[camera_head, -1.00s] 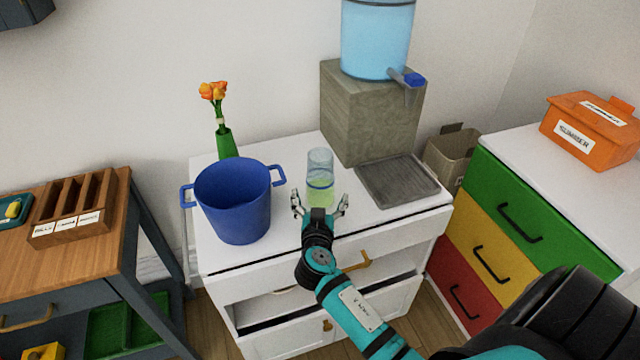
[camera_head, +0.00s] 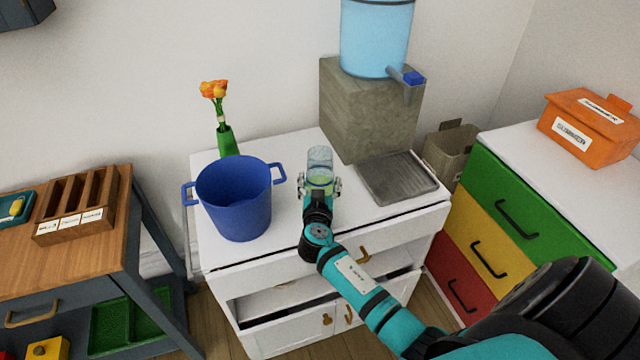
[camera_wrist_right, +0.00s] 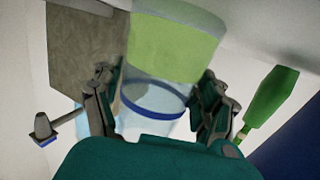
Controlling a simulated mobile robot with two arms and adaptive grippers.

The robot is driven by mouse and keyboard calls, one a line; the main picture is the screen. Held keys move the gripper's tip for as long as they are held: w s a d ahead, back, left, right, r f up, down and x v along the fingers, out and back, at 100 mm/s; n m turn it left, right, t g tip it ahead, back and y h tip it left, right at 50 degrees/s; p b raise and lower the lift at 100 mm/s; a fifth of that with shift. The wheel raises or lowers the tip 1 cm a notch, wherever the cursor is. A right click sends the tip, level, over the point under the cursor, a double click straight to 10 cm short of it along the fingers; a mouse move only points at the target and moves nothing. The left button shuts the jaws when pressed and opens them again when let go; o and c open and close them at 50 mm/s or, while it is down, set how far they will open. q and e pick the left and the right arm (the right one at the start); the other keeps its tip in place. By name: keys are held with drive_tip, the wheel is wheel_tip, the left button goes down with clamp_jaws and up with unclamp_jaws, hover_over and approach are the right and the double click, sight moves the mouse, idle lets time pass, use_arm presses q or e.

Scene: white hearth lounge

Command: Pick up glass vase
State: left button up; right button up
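The glass vase (camera_head: 320,160) is a clear cylinder with a green band of colour inside and a blue ring. It stands upright on the white cabinet top, right of the blue pot. My right gripper (camera_head: 320,187) is around it from the front, one finger on each side, drawn in close to its width. In the right wrist view the vase (camera_wrist_right: 155,95) fills the space between the fingers of the right gripper (camera_wrist_right: 158,90), which appear to touch its sides. My left gripper is not in view.
A blue two-handled pot (camera_head: 235,205) stands close left of the vase. A green bottle with orange flowers (camera_head: 226,140) is behind the pot. A stone block (camera_head: 365,115) with a water dispenser (camera_head: 376,40) stands behind right, with a grey tray (camera_head: 397,180) in front.

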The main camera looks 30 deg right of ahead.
drive_tip(key=c, duration=1.1)
drive_tip(key=shift+r, duration=0.1)
drive_tip(key=shift+c, duration=0.7)
